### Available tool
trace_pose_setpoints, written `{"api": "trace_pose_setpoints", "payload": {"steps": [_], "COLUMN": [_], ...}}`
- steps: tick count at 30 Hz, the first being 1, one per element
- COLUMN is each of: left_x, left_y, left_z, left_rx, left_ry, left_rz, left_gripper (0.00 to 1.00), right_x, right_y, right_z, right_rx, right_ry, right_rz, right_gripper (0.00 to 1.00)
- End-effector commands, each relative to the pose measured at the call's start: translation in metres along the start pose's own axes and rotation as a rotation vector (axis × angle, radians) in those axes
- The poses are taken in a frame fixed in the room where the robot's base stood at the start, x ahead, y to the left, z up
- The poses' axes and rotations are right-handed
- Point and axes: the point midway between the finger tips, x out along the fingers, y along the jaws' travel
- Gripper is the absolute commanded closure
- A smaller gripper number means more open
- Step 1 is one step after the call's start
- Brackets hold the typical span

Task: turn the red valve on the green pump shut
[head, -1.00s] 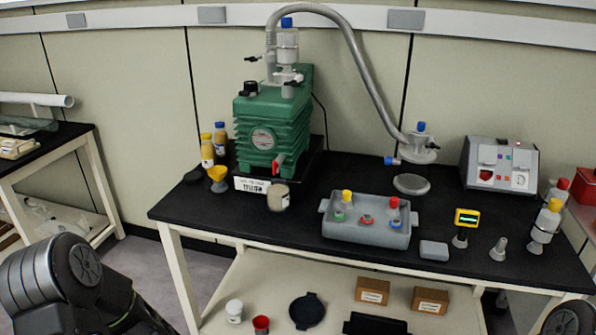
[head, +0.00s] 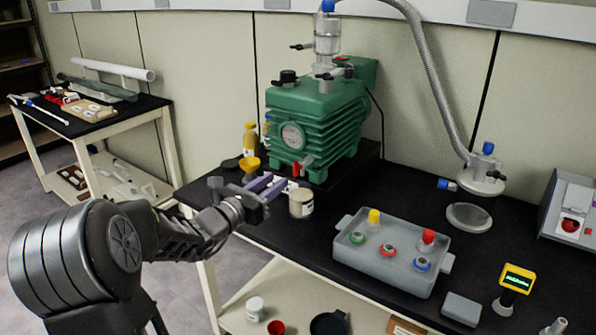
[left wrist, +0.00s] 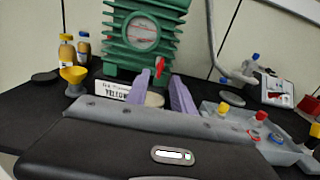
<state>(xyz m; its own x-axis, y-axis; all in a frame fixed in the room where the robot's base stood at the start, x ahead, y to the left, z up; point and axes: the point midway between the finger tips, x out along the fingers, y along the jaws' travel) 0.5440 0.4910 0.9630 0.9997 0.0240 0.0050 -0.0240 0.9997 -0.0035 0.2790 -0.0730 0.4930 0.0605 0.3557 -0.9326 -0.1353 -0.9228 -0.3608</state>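The green pump (head: 312,112) stands at the back of the black bench and also shows in the left wrist view (left wrist: 128,45). Its red valve (head: 297,168) is low on the front. My left gripper (head: 279,181) is in front of the pump, just left of the valve in the head view. Its two purple fingers are apart with nothing gripped, and it also shows in the left wrist view (left wrist: 162,76). My right gripper is out of view.
A cream jar (head: 301,203) stands right beside my left fingers. A yellow funnel (head: 250,164) and an amber bottle (head: 251,138) are left of the pump. A grey tray (head: 345,250) with coloured caps is to the right. A white label (left wrist: 110,91) lies before the pump.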

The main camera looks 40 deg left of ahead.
Motion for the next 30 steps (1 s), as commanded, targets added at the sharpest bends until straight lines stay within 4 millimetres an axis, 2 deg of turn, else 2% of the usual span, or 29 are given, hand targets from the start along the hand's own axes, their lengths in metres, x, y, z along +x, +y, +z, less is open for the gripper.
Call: {"api": "trace_pose_setpoints", "payload": {"steps": [8, 21, 25, 30], "left_x": [0.006, 0.067, 0.077, 0.079], "left_y": [-0.001, -0.002, -0.002, -0.001], "left_z": [-0.002, -0.002, -0.002, -0.002], "left_rx": [0.000, 0.002, 0.003, 0.003], "left_ry": [0.004, 0.004, 0.005, 0.004], "left_rz": [-0.003, -0.003, -0.003, -0.002], "left_gripper": [0.71, 0.71, 0.71, 0.71], "right_x": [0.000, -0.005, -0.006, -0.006], "right_y": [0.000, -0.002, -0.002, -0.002], "right_z": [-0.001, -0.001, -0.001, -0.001], "right_rx": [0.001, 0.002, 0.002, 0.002], "right_ry": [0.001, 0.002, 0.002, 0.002], "right_rz": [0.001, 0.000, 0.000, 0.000], "right_gripper": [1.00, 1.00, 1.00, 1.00]}}
